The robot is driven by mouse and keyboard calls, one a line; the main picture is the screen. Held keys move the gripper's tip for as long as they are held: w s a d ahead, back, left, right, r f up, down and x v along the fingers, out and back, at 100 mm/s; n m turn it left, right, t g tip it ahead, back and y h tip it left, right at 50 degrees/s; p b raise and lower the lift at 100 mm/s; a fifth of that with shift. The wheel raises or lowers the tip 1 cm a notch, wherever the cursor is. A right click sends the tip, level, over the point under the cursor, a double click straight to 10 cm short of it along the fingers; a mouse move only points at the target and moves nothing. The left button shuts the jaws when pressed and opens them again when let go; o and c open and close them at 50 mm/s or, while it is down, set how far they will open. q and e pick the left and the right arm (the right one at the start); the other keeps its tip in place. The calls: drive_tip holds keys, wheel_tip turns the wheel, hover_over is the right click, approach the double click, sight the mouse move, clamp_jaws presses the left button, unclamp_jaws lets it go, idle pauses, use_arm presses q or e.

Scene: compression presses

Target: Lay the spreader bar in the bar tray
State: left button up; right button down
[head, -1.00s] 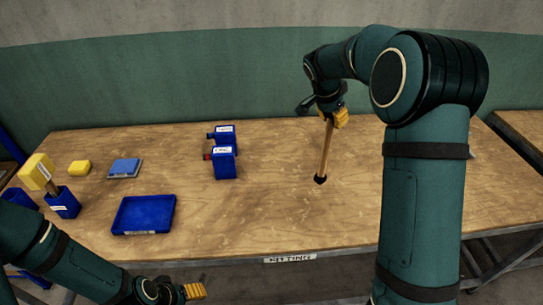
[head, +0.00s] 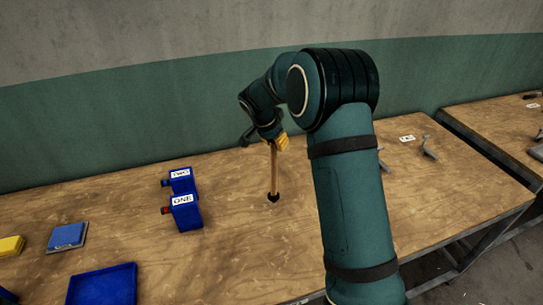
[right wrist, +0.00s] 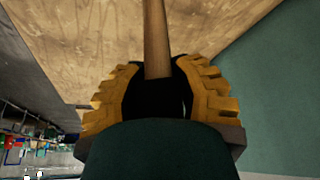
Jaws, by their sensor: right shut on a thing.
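A slim wooden bar (head: 274,172) with a black end hangs nearly upright from my right gripper (head: 279,141); I take it for the spreader bar. The gripper's yellow fingers are shut on its upper part. In the right wrist view, the bar (right wrist: 156,40) runs up and away from between the yellow fingers (right wrist: 160,95). I cannot tell whether the black end touches the table. A shallow blue tray (head: 102,287), perhaps the bar tray, lies at the lower left, cut off by the frame's bottom edge. My left gripper is out of view.
Two blue blocks marked ONE (head: 186,213) and TWO (head: 181,181) stand left of the bar. A blue-grey flat piece (head: 67,237) and a yellow block (head: 11,246) lie farther left. A second table (head: 500,120) is at right. The wood between tray and bar is mostly clear.

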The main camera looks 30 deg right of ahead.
sight(275, 152)
drive_tip(key=shift+f, duration=1.95)
drive_tip(key=shift+f, duration=0.2)
drive_tip(key=c, duration=0.7)
unclamp_jaws()
